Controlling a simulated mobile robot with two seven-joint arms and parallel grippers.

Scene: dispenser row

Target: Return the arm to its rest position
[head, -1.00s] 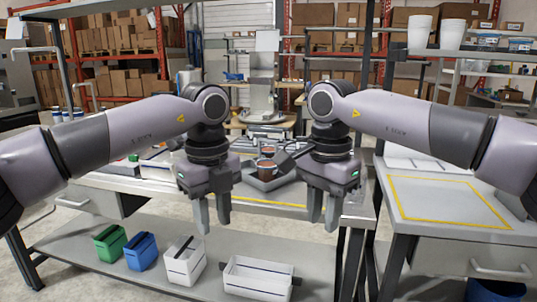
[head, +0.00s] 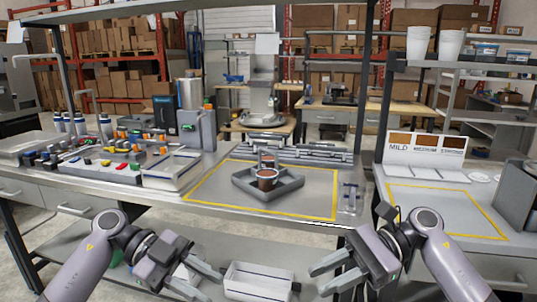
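My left gripper (head: 214,286) is low in the picture, in front of the table and over the lower shelf. Its two fingers point right, stand apart and hold nothing. My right gripper (head: 317,280) mirrors it, with its fingers pointing left, spread and empty. Both arms are folded low, and both grippers are clear of the tabletop. On the table, a cup with brown contents (head: 267,181) stands in a grey tray (head: 290,187) inside a yellow outline. Neither gripper touches them.
The table's front edge (head: 270,213) runs behind both grippers. A white bin (head: 258,280) sits on the lower shelf between them. Colourful dispensers (head: 120,150) crowd the table's left. A side table with a sign (head: 425,148) and yellow outline stands at right. Space above the tray is clear.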

